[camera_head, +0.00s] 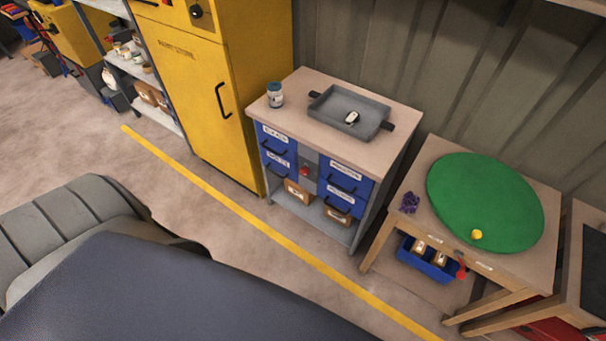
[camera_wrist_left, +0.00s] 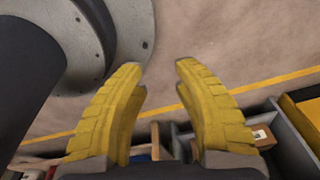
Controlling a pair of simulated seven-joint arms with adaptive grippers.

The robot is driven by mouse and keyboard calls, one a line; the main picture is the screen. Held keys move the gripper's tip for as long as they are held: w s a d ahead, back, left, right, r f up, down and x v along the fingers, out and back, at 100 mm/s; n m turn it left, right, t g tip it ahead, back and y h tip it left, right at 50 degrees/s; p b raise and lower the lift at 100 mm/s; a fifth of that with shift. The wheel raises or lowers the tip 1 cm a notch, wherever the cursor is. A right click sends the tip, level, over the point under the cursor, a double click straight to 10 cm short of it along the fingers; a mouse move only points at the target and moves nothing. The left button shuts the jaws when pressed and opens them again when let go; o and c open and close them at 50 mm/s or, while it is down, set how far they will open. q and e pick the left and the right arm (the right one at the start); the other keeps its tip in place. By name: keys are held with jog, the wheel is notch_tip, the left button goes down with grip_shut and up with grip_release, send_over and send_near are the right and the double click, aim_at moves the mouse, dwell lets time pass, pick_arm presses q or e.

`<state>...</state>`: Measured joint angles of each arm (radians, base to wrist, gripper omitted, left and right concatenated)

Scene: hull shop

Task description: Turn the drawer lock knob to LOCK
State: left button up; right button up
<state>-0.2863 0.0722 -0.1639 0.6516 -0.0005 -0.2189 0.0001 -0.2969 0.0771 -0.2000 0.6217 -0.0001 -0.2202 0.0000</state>
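The drawer cabinet (camera_head: 390,175) stands beyond the yellow floor line in the head view, with blue drawers in two columns. A small red knob (camera_head: 304,171) sits on the grey panel between the columns; its setting is too small to read. My left gripper (camera_wrist_left: 160,78) shows only in the left wrist view, with its two yellow fingers apart and nothing between them. My right gripper is in neither view.
A grey tray (camera_head: 325,108) with a small white item and a jar (camera_head: 275,95) stand on the cabinet top. A yellow locker (camera_head: 190,90) is at its left, a table with a green disc (camera_head: 485,195) at its right. The floor before the cabinet is clear.

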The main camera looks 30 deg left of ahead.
pick_arm(q)
jog(key=o, duration=0.4)
jog(key=w+r+t, duration=0.1)
jog(key=w, duration=0.3)
jog(key=w+r+t, duration=0.1)
jog(key=w, duration=0.4)
jog(key=w+r, duration=0.2)
jog(key=w, duration=0.2)
jog(key=shift+w+a+t, duration=0.15)
jog(key=shift+a+t, duration=0.1)
jog(key=shift+t, duration=0.15)
jog(key=shift+o, duration=0.3)
jog(key=w+a+r+t, duration=0.1)
jog(key=w+r+t, duration=0.1)
jog(key=w+r, duration=0.2)
jog(key=w+a+r+t, duration=0.1)
jog(key=w+r, duration=0.3)
jog(key=w, duration=0.5)
jog(key=shift+w+a+r+t+y, duration=0.3)
jog(key=shift+w+a+t+y, duration=0.1)
jog(key=shift+a, duration=0.15)
jog(key=m+t+y, duration=0.2)
jog(key=m+t, duration=0.4)
jog(key=t, duration=0.1)
send_near(304, 173)
jog(key=x, duration=0.9)
jog(key=shift+w+a+f, duration=0.15)
jog(key=shift+w, duration=0.15)
jog(key=shift+c, duration=0.4)
grip_shut()
